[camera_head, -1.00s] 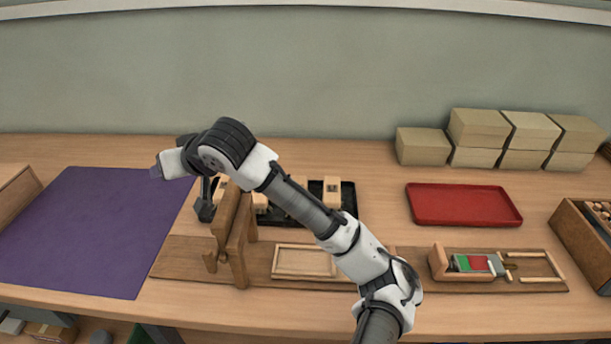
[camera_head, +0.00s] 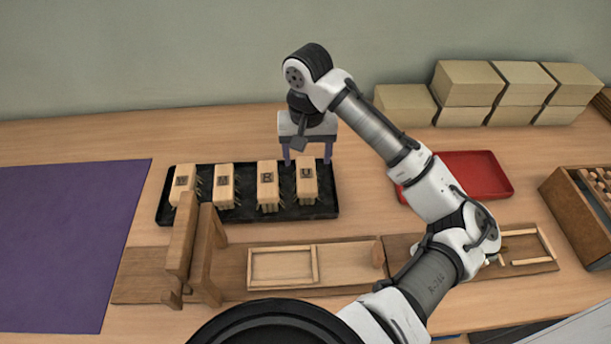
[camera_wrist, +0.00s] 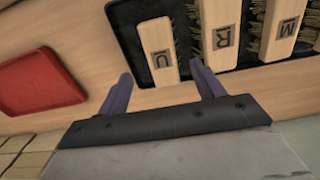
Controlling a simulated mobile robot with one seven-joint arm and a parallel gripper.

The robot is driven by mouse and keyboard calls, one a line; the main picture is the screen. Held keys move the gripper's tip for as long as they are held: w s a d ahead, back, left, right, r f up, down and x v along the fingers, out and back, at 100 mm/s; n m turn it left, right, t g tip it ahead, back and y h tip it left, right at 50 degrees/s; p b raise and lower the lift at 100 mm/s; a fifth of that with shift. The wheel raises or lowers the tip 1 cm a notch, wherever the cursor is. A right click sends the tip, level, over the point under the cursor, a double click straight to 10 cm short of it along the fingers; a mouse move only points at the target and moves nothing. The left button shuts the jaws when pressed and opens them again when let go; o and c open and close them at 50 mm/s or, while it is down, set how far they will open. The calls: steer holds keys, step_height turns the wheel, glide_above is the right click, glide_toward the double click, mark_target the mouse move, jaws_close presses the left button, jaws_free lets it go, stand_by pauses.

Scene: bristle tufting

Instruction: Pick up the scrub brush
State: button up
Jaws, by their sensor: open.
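Several brushes with pale wooden backs and bristles lie side by side in a black tray (camera_head: 322,212). Their tops carry dark letter stamps. The rightmost brush (camera_head: 307,182) is marked U, and the one beside it (camera_head: 267,184) is marked R. No label says which is the scrub brush. My gripper (camera_head: 307,158) is open and empty at the far end of the U brush. In the wrist view the U brush (camera_wrist: 157,52) lies in line with the gap between the fingertips (camera_wrist: 161,75). Its exact height above the brush is unclear.
A red tray (camera_head: 475,170) lies to the right, partly behind my arm. Cardboard boxes (camera_head: 468,83) are stacked at the back right. A wooden upright fixture (camera_head: 190,245) stands close in front of the black tray's left part. A purple mat (camera_head: 65,240) covers the left.

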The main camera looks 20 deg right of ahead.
mark_target(306, 174)
step_height(306, 174, down, 9)
steer(key=shift+a+f+p, duration=0.1)
steer(key=shift+p, duration=0.65)
steer(key=c, duration=1.1)
step_height(306, 174, up, 20)
steer(key=shift+r+b, duration=0.1)
steer(key=shift+b, duration=0.4)
steer(key=o, duration=0.5)
steer(key=shift+c, duration=0.2)
steer(key=c, duration=0.3)
